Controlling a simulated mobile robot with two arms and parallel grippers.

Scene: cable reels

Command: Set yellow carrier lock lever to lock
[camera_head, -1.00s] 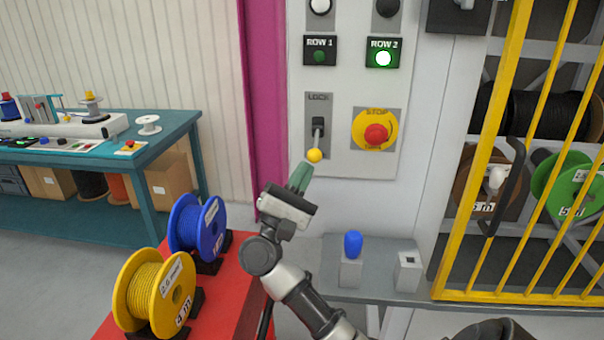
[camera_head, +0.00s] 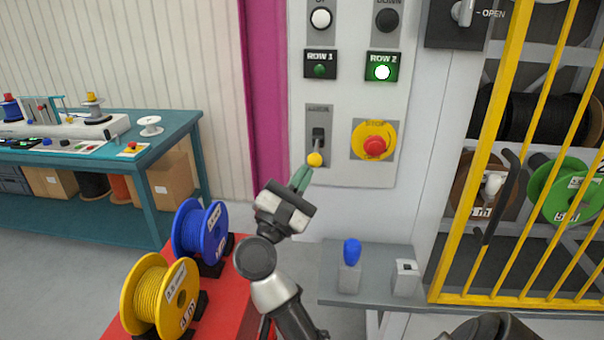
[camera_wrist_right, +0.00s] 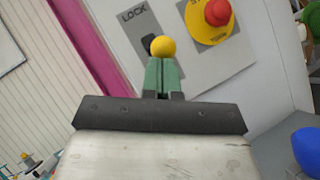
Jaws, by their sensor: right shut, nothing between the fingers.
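The lock lever (camera_head: 317,149) sits on a grey plate on the light control panel, with a yellow ball knob (camera_head: 315,159) at its lower end, so the lever points down. The word LOCK is at the top of the plate. My right gripper (camera_head: 301,178) is shut with nothing between its green fingers, its tips just below the knob. In the right wrist view the knob (camera_wrist_right: 163,47) shows right beyond the fingertips (camera_wrist_right: 163,68); I cannot tell whether they touch. My left gripper is not in view.
A red emergency stop (camera_head: 374,146) on a yellow disc is right of the lever. A grey shelf (camera_head: 385,262) with a blue knob (camera_head: 352,250) is below. Yellow bars (camera_head: 493,150) stand at right. Blue (camera_head: 199,229) and yellow (camera_head: 160,295) reels sit on a red surface at lower left.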

